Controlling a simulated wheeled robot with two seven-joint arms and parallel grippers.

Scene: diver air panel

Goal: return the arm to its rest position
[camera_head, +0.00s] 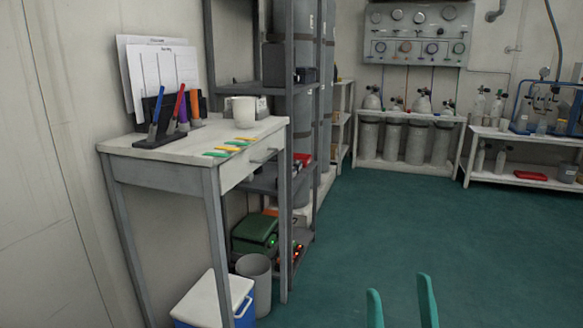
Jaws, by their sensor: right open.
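My right gripper (398,284) shows at the bottom edge, right of centre. Only its two teal fingertips are in view, upright and apart, with bare floor visible between them. It is open and empty and appears to touch nothing. The rest of my right arm is below the picture. My left arm and left gripper are not in view.
A white desk (190,154) at left holds a mug (244,111), pens and coloured clips. A bin (254,270) and cooler (212,300) stand below. Shelving (291,130) stands behind. A gauge panel (416,34) and cylinders line the far wall. The green floor (400,225) is clear.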

